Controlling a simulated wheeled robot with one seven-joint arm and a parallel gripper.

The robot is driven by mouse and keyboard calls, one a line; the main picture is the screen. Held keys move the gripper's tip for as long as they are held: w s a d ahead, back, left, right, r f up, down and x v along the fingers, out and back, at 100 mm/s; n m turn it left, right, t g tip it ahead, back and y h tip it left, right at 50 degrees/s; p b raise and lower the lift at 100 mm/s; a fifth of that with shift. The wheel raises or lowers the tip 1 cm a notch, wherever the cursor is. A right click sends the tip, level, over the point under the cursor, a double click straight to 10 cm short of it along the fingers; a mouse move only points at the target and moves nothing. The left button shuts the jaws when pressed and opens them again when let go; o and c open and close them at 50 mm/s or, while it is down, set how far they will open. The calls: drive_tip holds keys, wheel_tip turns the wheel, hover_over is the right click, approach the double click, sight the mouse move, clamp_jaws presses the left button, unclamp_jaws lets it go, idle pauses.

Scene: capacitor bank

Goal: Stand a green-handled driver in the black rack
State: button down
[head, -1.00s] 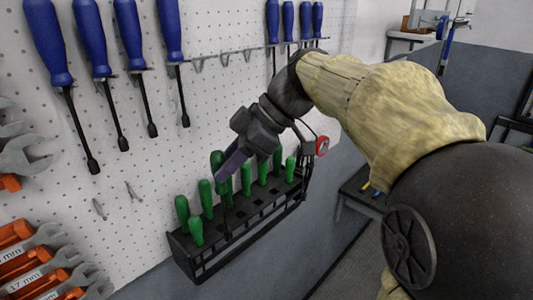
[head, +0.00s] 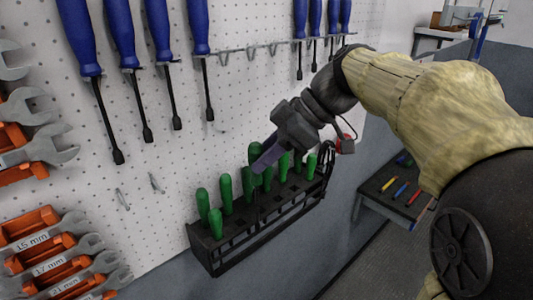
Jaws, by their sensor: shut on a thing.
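The black rack (head: 215,262) is fixed low on the white pegboard, with several green-handled drivers standing in it. Two of them, one behind the other (head: 201,199) and (head: 215,222), stand at its left end. My gripper (head: 262,163) is over the middle of the rack, shut on a green-handled driver (head: 254,151). Its handle top shows beside the fingers, and a dark shaft runs down toward the rack. The fingers hide part of the handle. I cannot tell whether the shaft tip is inside a rack slot.
Blue-handled drivers (head: 122,35) hang on the pegboard above, with a row of hooks (head: 250,52) beside them. Wrenches in orange holders (head: 40,260) are at lower left. A low shelf with small coloured tools (head: 400,190) stands at right.

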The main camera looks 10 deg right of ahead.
drive_tip(key=w+a+f+p, duration=0.1)
drive_tip(key=w+a+p, duration=0.25)
drive_tip(key=w, duration=0.25)
drive_tip(key=shift+s+a+f+b, duration=0.1)
drive_tip(key=shift+f+b, duration=1.55)
drive_tip(key=shift+f, duration=1.45)
drive_tip(key=shift+s+a+f+b, duration=0.1)
drive_tip(key=shift+f+b, duration=1.5)
drive_tip(key=shift+f, duration=1.45)
drive_tip(key=shift+f+b, duration=1.35)
drive_tip(key=shift+b, duration=0.25)
drive_tip(key=c, duration=1.1)
unclamp_jaws()
